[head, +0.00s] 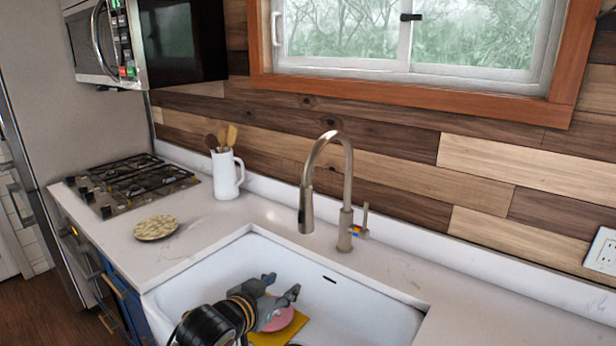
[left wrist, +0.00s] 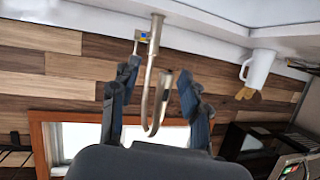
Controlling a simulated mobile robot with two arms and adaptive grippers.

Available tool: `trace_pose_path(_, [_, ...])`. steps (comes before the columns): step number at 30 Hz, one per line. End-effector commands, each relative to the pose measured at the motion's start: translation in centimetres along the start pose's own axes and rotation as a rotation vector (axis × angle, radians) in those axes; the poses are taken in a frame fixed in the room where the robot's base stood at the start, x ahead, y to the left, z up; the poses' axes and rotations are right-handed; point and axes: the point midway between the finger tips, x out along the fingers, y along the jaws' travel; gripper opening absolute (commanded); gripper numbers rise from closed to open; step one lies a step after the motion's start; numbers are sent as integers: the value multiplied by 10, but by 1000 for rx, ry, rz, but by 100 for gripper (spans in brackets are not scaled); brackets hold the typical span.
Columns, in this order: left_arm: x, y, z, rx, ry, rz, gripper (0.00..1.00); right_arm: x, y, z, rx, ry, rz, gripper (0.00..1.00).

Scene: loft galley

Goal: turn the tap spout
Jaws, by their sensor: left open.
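The brushed-metal tap (head: 347,205) stands behind the sink, its arched spout (head: 306,205) bending left and hanging down over the sink side. A small lever is on the right of its base. My left gripper (head: 281,285) is open and empty over the sink, below and in front of the spout, apart from it in the head view. In the left wrist view, where the scene is upside down, the tap spout (left wrist: 150,95) appears between the two open fingers (left wrist: 157,72). Whether the fingers touch it cannot be told. My right gripper is not in view.
The white sink (head: 205,270) holds a pink round item (head: 281,319) and a yellow item (head: 262,338), partly hidden by my gripper. A white jug (head: 226,176) with utensils, a patterned plate (head: 156,227) and a gas hob (head: 130,181) are left. The counter right of the tap is clear.

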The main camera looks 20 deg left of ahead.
Motion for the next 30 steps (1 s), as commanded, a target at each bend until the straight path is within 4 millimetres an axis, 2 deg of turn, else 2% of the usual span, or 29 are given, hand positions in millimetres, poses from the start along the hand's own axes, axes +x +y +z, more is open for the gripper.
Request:
trace_pose_path(1, [6, -15, -42, 8, 89, -8, 46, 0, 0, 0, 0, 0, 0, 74])
trace_pose_path(3, [8, -29, -88, 7, 190, -9, 46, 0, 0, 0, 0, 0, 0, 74])
trace_pose_path(6, [5, -44, -136, 5, 297, -9, 46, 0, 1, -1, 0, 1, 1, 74])
trace_pose_path(9, [1, -53, -164, 4, 357, -9, 46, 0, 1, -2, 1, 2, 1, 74])
trace_pose_path(13, [3, -56, -177, -1, 381, -7, 46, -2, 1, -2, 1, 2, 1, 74])
trace_pose_path(17, [17, -56, -184, -3, 380, -6, 46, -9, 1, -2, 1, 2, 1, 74])
trace_pose_path(30, [95, -56, -215, -1, 379, -7, 46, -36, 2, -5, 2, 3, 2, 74])
